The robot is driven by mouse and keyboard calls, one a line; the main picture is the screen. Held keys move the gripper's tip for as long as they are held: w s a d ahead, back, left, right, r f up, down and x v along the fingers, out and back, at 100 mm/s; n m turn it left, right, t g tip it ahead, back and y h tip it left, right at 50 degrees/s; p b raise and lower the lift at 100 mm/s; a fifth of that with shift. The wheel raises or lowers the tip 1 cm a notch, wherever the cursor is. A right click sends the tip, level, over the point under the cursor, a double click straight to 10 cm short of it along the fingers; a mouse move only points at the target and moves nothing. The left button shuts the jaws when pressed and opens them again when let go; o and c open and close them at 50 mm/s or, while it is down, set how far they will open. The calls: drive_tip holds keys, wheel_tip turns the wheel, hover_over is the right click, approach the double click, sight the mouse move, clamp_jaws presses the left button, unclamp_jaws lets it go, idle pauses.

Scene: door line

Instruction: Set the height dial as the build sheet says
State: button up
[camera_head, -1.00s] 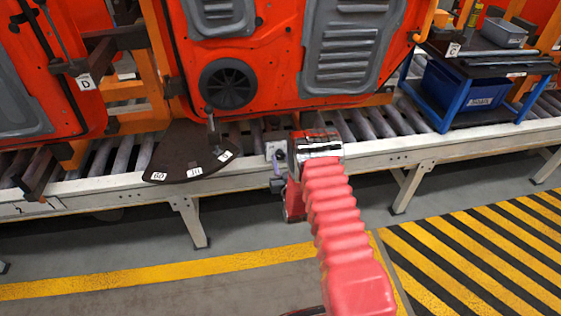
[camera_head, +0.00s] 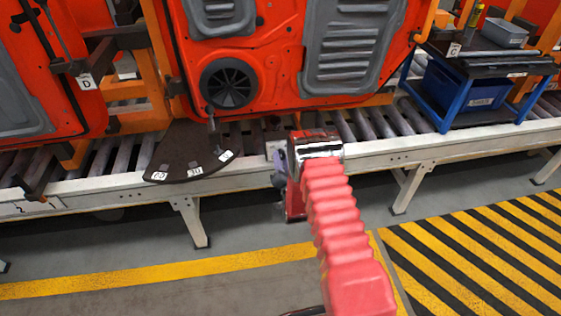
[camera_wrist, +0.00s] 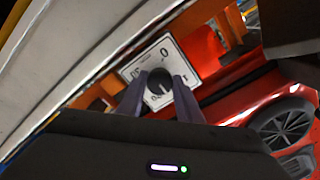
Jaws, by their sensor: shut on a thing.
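The height dial shows in the wrist view as a dark round knob (camera_wrist: 158,83) with a pale pointer line, on a white plate (camera_wrist: 175,55) with black markings. The plate looks tilted in this view, and its marks are too small or partly covered to read surely. My gripper (camera_wrist: 160,92) has one dark finger on each side of the knob and is shut on it. In the head view my gripper (camera_head: 280,172) is at the conveyor's front rail, partly hidden by my red arm, and the knob cannot be made out. I make out no build sheet.
A dark fan-shaped plate (camera_head: 180,160) with white labels and an upright lever (camera_head: 213,128) sits left of my gripper. An orange door panel (camera_head: 275,60) stands behind the conveyor rail (camera_head: 110,190). The floor in front is clear.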

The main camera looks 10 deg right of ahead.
drive_tip(key=m, duration=0.4)
drive_tip(key=shift+d+m, duration=0.15)
drive_tip(key=shift+m, duration=0.15)
drive_tip(key=m, duration=0.4)
drive_tip(key=shift+d, duration=0.1)
drive_tip(key=shift+m, duration=0.3)
drive_tip(key=o, duration=1)
drive_tip(key=shift+o, duration=0.2)
drive_tip(key=s, duration=1.3)
drive_tip(key=shift+s, duration=0.4)
